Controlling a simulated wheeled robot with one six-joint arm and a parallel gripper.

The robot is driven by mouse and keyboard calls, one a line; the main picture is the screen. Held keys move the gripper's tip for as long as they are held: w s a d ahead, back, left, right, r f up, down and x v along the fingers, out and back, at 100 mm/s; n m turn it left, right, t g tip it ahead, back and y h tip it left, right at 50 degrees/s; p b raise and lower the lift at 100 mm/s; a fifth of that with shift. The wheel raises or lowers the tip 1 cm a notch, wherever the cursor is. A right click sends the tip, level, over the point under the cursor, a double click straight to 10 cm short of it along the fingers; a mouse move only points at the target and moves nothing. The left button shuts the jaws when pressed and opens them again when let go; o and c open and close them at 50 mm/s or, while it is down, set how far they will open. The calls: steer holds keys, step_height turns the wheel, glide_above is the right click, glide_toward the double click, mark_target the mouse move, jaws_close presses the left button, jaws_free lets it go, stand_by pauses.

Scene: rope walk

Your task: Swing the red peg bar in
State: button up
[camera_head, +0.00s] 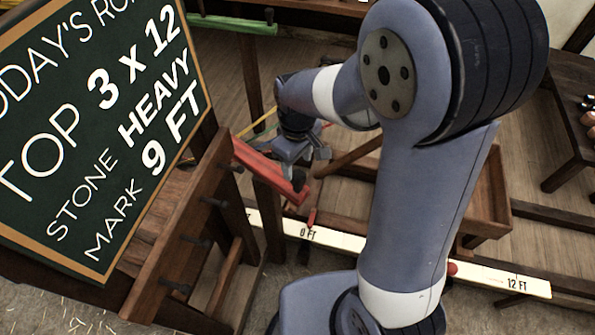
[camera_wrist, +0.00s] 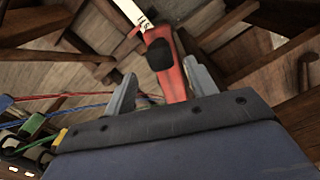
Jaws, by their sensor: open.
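The red peg bar (camera_head: 262,166) juts out from a dark wooden post at left centre in the head view, sloping down to the right. A dark round knob sits near its free end. My gripper (camera_head: 303,156) is just above and beside that end, jaws apart. In the wrist view the red peg bar (camera_wrist: 173,75) appears between the two spread fingers of my gripper (camera_wrist: 158,72), its dark knob toward the camera. Neither finger clearly presses on it. How deep the bar sits between the fingers I cannot tell.
A chalkboard (camera_head: 92,110) stands at the left by a dark pegged rack (camera_head: 185,235). A white foot-marked rail (camera_head: 345,242) runs low across the floor. A wooden tray (camera_head: 485,205) lies right, partly behind my arm. Coloured strands (camera_wrist: 65,108) stretch at left in the wrist view.

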mark_target(297, 174)
steer(key=shift+f, duration=2.7)
steer(key=shift+c, duration=0.2)
jaws_close()
